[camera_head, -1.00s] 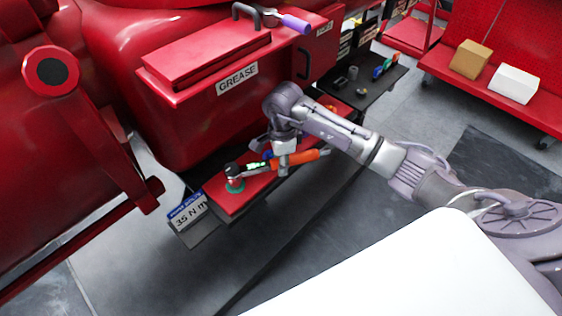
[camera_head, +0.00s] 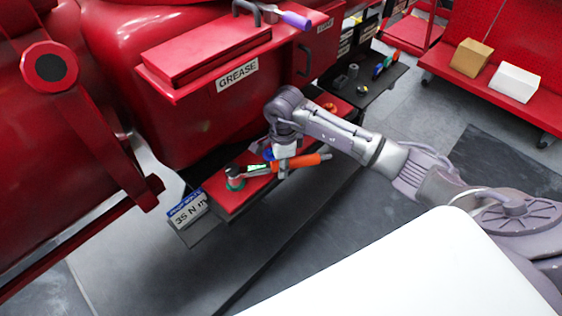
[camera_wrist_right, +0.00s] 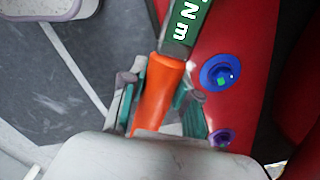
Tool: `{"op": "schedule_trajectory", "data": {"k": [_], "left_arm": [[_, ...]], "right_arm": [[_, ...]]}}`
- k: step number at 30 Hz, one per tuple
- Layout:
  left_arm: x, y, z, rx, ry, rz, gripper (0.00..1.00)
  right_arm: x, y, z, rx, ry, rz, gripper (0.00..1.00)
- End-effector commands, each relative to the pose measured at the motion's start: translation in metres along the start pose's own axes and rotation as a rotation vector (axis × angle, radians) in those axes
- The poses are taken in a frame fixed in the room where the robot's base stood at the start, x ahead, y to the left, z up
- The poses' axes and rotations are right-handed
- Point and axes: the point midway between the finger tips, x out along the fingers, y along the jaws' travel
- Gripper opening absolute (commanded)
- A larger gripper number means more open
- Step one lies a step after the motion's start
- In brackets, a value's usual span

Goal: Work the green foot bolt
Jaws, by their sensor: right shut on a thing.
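The green foot bolt (camera_head: 236,184) sits at the near left end of the red foot plate (camera_head: 228,204). A torque wrench with an orange handle (camera_head: 304,161) has its dark head (camera_head: 233,172) over that bolt, covering most of it. My right gripper (camera_head: 283,168) is shut on the orange handle. In the right wrist view the gripper's fingers (camera_wrist_right: 158,105) lie on both sides of the handle (camera_wrist_right: 160,98), and the wrench's green display body reads "N m". A blue bolt (camera_wrist_right: 221,73) and a purple bolt (camera_wrist_right: 221,138) stand beside the wrench. My left gripper is not in view.
A sign reading "35 N m" (camera_head: 187,209) stands at the plate's left end. The red grease cabinet (camera_head: 185,78) rises behind the plate. A purple-handled tool (camera_head: 296,20) lies on top of it. The floor in front is clear.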

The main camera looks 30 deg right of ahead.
Motion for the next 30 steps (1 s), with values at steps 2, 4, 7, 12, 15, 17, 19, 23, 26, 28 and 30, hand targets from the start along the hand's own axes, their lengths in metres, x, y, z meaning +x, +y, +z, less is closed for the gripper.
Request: {"op": "schedule_trajectory", "data": {"k": [2, 4, 7, 12, 15, 17, 19, 23, 26, 28, 30], "left_arm": [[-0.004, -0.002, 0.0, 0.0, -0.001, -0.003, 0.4], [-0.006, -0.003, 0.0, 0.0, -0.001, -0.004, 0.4], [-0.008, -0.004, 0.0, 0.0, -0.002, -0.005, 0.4], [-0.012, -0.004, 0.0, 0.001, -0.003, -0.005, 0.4], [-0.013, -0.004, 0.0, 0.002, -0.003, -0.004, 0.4], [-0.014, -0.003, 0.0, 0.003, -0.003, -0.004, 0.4], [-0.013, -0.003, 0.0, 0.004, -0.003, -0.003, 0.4], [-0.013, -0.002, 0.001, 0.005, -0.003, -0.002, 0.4], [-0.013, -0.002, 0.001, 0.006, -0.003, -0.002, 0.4], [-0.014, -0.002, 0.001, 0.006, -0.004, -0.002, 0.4], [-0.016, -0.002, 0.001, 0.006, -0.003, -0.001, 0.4]], "right_arm": [[-0.003, 0.002, 0.0, 0.02, -0.001, -0.002, 0.0], [-0.003, 0.005, 0.001, 0.038, -0.002, -0.003, 0.0], [-0.002, 0.008, 0.001, 0.063, -0.003, -0.004, 0.0], [-0.002, 0.013, 0.001, 0.104, -0.003, -0.006, 0.0], [-0.002, 0.015, 0.001, 0.12, -0.003, -0.006, 0.0], [-0.002, 0.016, 0.001, 0.125, -0.004, -0.006, 0.0], [-0.001, 0.016, 0.001, 0.128, -0.004, -0.006, 0.0], [-0.001, 0.016, 0.001, 0.128, -0.004, -0.006, 0.0], [-0.001, 0.016, 0.001, 0.128, -0.004, -0.006, 0.0], [-0.002, 0.017, 0.002, 0.132, -0.004, -0.006, 0.0], [-0.002, 0.019, 0.002, 0.143, -0.003, -0.006, 0.0]]}}
